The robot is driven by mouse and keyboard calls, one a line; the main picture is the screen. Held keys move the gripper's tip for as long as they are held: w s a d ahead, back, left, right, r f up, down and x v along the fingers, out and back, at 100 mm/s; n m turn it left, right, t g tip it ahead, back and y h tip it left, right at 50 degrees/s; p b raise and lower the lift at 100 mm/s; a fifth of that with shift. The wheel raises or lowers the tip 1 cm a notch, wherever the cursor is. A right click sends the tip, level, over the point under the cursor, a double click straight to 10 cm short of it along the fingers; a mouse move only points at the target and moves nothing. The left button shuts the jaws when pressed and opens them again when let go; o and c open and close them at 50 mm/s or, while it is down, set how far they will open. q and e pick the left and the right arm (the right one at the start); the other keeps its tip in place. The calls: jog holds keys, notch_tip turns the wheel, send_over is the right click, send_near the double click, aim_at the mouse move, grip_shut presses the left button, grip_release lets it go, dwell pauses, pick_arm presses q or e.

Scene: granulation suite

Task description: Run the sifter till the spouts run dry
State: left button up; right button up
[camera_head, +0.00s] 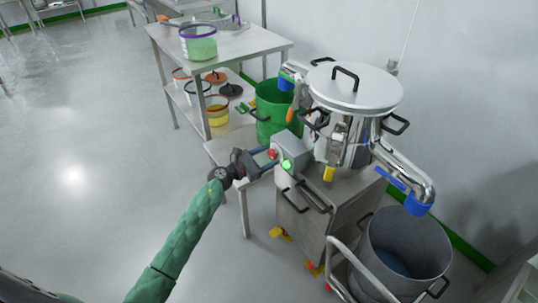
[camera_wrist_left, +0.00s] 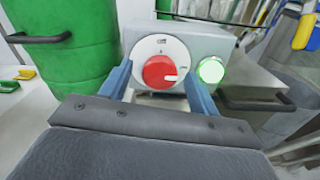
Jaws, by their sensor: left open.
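The steel sifter (camera_head: 355,90) stands on a cabinet at the right, its lid on. One spout (camera_head: 288,78) with a blue end reaches over a green drum (camera_head: 272,112). The other spout (camera_head: 405,172) ends in a blue sleeve above a grey bin (camera_head: 388,236). I cannot see any powder flow. The control box (camera_wrist_left: 190,42) carries a red knob (camera_wrist_left: 155,73), its white mark pointing right, and a lit green button (camera_wrist_left: 211,70). My left gripper (camera_head: 266,157) is open, its blue fingers on either side of the knob; contact is unclear. My right gripper is out of view.
A steel table (camera_head: 238,44) with a lower shelf of tubs stands behind, left of the sifter. A white-and-green bucket (camera_head: 199,44) sits on it. The cabinet has black handles (camera_head: 318,197). Open floor (camera_head: 90,130) lies to the left.

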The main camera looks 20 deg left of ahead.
pick_arm(q)
jog(key=shift+w+d, duration=0.4)
jog(key=shift+w, duration=0.1)
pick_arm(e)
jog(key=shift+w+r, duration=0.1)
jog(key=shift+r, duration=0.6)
pick_arm(q)
jog(key=c, duration=1)
jog(key=shift+o, duration=0.2)
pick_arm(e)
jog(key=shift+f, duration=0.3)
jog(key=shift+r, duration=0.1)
